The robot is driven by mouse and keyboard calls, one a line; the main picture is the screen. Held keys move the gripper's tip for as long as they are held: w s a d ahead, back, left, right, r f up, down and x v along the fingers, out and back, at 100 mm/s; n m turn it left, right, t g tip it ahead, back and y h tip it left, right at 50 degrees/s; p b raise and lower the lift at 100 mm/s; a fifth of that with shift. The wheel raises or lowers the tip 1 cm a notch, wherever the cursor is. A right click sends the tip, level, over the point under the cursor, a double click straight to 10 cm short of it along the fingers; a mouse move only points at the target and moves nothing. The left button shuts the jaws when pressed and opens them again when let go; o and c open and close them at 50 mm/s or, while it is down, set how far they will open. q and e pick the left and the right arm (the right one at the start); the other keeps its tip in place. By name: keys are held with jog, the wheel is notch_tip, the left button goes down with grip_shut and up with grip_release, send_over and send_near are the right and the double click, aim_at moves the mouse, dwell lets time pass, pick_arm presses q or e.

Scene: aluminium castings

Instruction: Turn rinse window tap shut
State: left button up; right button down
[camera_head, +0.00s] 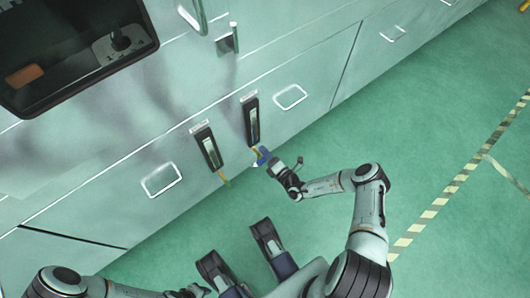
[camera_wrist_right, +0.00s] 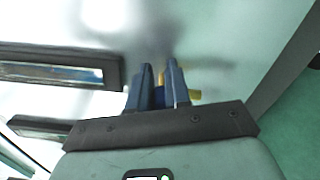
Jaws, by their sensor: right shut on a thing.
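Two narrow dark-framed windows sit on the pale machine front, a left one (camera_head: 208,147) and a right one (camera_head: 251,119). Each has a yellow tap handle below it, the left handle (camera_head: 223,179) and the right handle (camera_head: 254,150). I cannot read which window is the rinse one. My right gripper (camera_head: 262,156) is at the right handle. In the right wrist view, its blue fingers (camera_wrist_right: 159,82) are shut on the yellow handle (camera_wrist_right: 194,95), which sticks out to the right and is partly hidden. My left gripper (camera_head: 188,292) is at the bottom edge, its fingers unclear.
Metal loop handles (camera_head: 162,179) and (camera_head: 290,97) are on the panels beside the windows. A dark recessed panel (camera_head: 70,50) is at the upper left. The green floor (camera_head: 420,130) is clear to the right, with a striped line (camera_head: 455,187) across it.

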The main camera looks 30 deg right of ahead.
pick_arm(q)
jog(key=shift+s+f, duration=0.2)
jog(key=shift+s, duration=0.2)
pick_arm(e)
jog(key=shift+s+a+f+m, duration=0.1)
jog(key=shift+f+m, duration=0.25)
jog(key=shift+m, duration=0.65)
jog(key=c, duration=1.2)
grip_release()
jog(key=shift+o, duration=0.2)
jog(key=shift+s, duration=0.1)
jog(key=shift+s, duration=0.3)
pick_arm(q)
jog(key=w+r+t+p, duration=0.2)
jog(key=w+r+p, duration=0.1)
jog(key=w, duration=0.4)
jog(key=shift+d+r, duration=0.4)
jog(key=shift+r, duration=0.3)
pick_arm(e)
jog(key=s+d, duration=0.1)
jog(key=s, duration=1.1)
jog(key=shift+s, duration=0.3)
